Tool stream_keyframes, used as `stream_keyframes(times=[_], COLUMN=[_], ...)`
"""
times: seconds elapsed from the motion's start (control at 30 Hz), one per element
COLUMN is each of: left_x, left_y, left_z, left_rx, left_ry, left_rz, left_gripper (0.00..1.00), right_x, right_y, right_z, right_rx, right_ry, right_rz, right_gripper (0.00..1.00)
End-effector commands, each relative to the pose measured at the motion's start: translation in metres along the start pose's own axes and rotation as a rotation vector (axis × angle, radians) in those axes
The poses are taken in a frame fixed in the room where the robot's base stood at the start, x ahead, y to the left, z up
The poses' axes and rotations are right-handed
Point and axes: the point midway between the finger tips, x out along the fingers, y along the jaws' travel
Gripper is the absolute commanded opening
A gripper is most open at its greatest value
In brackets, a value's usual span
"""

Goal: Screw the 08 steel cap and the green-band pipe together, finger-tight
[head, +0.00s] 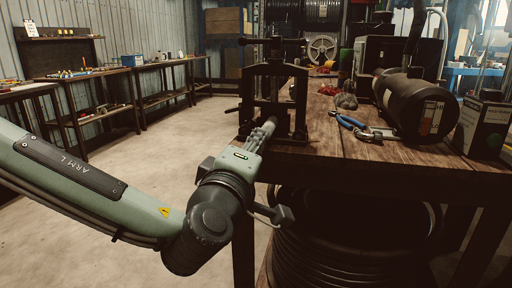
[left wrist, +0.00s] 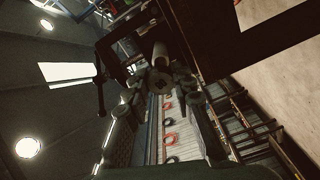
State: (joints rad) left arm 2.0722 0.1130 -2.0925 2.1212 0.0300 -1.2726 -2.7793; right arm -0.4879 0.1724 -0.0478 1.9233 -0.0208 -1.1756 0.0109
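My left gripper (head: 266,128) reaches in from the left to the front of a black upright vise (head: 303,92) on the bench edge. In the left wrist view its two fingers (left wrist: 162,100) stand apart, with a small round end (left wrist: 162,83) near their tips. A pale short cylinder (left wrist: 160,53) shows just beyond that end. The view is dark, and I cannot tell whether the fingers touch the part or whether it is the steel cap or the pipe. No green band can be made out. My right gripper is in neither view.
The wooden bench (head: 345,147) carries blue-handled pliers (head: 350,121), a large dark cylinder (head: 419,104) and a dark box (head: 483,128) on the right. Coiled black hose (head: 345,250) lies below. The floor (head: 150,170) left of the bench is clear.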

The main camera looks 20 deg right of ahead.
Motion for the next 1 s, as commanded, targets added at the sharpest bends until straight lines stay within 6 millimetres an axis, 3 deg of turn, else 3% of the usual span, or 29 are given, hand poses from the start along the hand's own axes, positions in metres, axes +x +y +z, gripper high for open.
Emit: stream_keyframes(times=[0.03,0.17,0.57,1.0], left_x=[0.000,0.000,-0.008,-0.094], left_y=[-0.001,-0.001,-0.001,0.000], left_z=[0.000,0.000,0.001,0.001], left_rx=[-0.023,-0.029,-0.033,-0.030], left_ry=[0.000,-0.001,-0.002,-0.004], left_rz=[-0.001,-0.001,-0.001,-0.001], left_gripper=[0.31,0.46,0.46,0.46], right_x=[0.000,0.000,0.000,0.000], right_y=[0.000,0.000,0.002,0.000], right_z=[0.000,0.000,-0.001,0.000], right_rx=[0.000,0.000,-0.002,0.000], right_ry=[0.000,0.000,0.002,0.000], right_rz=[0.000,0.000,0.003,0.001], right_gripper=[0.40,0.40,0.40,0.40])
